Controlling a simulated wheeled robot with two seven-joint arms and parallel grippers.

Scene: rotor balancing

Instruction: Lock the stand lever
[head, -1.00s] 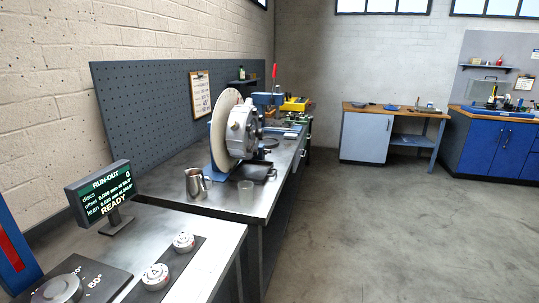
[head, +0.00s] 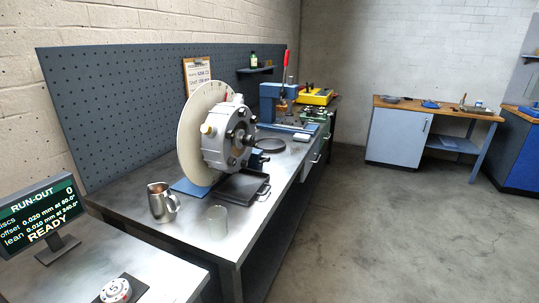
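A rotor with a large pale disc (head: 192,135) and a grey hub (head: 218,138) stands upright on the steel bench. A blue base plate (head: 188,188) shows under it; most of the stand is hidden behind the rotor. A lever with a red handle (head: 286,66) points up, nearly vertical, at a blue frame (head: 270,104) farther along the bench. I cannot tell whether this is the stand lever; no other lever is clear. Neither of my grippers is in view.
A metal jug (head: 160,203) and a clear cup (head: 217,222) stand at the bench's near end. A black tray (head: 250,195) lies beside the rotor. A run-out display (head: 42,212) reads READY. The floor (head: 370,225) to the right is clear.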

